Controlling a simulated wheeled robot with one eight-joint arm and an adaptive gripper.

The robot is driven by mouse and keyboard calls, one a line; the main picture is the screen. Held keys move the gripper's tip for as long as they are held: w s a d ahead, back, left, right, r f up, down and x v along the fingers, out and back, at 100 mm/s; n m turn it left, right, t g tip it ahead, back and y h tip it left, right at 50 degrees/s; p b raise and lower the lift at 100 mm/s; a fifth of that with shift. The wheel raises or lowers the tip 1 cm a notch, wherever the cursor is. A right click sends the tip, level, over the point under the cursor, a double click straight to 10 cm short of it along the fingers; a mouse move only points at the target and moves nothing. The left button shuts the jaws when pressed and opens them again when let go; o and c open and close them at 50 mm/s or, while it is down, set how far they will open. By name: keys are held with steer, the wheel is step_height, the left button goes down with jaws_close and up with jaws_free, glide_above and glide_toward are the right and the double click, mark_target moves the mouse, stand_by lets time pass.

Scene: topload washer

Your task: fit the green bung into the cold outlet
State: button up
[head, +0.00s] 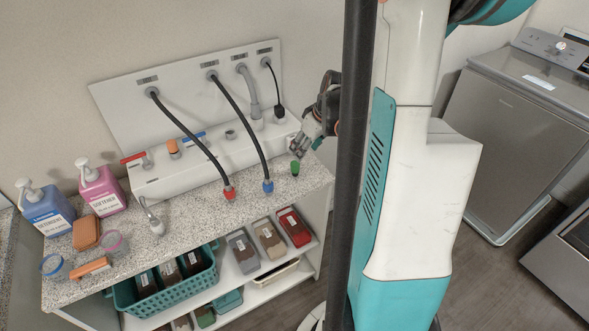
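The green bung (295,167) stands on the speckled counter near its right end, right of the blue hose end. My gripper (299,146) is just above and behind it, pointing down-left, with a small gap visible between them. The fingers are too small to tell whether they are open or shut. A second small green patch (317,143) shows beside the gripper, and I cannot tell what it is. The white outlet box (160,184) runs along the back. A blue handle (193,138) lies on its top, and a round grey fitting (230,134) stands to the right, apparently uncovered.
Dark hoses with a red end (229,192) and a blue end (268,186) hang over the box front. An orange cap (174,149) and red handle (132,157) are at its left. Bottles (101,188) crowd the counter's left. A washer (515,140) stands right.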

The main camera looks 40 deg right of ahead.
mark_target(296, 164)
steer(key=b+x, duration=0.1)
steer(key=x, duration=0.5)
steer(key=shift+b+x, duration=1.35)
steer(key=shift+x, duration=1.25)
steer(key=shift+s, duration=0.2)
steer(key=c, duration=1)
